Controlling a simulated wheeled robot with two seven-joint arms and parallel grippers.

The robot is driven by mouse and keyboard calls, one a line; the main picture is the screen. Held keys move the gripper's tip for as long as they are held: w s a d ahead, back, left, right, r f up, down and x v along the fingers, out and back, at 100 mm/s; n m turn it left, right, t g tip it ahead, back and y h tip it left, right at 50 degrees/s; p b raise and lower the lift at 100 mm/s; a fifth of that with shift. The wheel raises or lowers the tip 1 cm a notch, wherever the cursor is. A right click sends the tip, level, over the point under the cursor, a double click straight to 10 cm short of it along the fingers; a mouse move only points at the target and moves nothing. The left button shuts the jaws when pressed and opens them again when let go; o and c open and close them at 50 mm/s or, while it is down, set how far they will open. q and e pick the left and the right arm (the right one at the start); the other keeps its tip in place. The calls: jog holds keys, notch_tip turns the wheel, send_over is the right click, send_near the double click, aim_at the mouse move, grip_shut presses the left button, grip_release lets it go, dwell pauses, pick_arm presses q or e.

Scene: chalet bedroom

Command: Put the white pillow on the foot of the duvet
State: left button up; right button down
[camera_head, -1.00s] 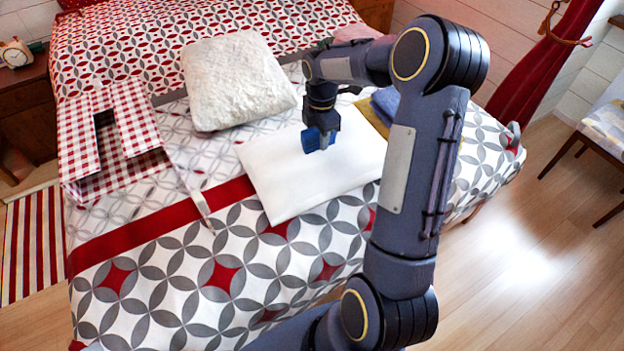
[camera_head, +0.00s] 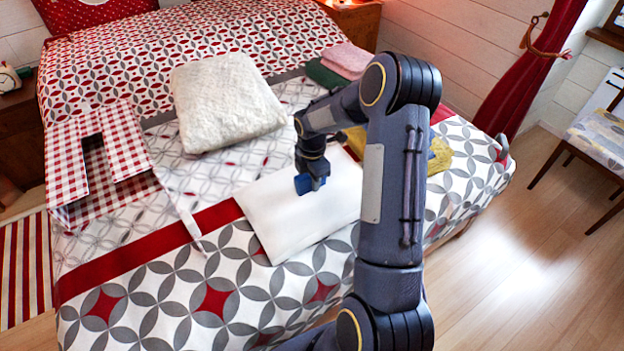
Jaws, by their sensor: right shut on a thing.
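The flat white pillow (camera_head: 285,222) lies over the red band and the patterned lower part of the duvet (camera_head: 150,300), in the middle of the bed. My right gripper (camera_head: 308,185) points down at the pillow's upper middle and is shut on it. My right arm hides the pillow's right end. Whether the pillow rests fully on the duvet or is slightly raised, I cannot tell. My left gripper is not in view.
A cream textured cushion (camera_head: 225,100) lies behind the pillow. A red-checked fabric box (camera_head: 100,165) sits at left. Folded pink (camera_head: 348,58), green (camera_head: 325,75) and yellow (camera_head: 438,155) textiles lie at right. The duvet's near left part is clear.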

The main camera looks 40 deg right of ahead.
jog(key=shift+f, duration=0.1)
jog(key=c, duration=1.2)
grip_release()
jog(key=shift+o, duration=0.2)
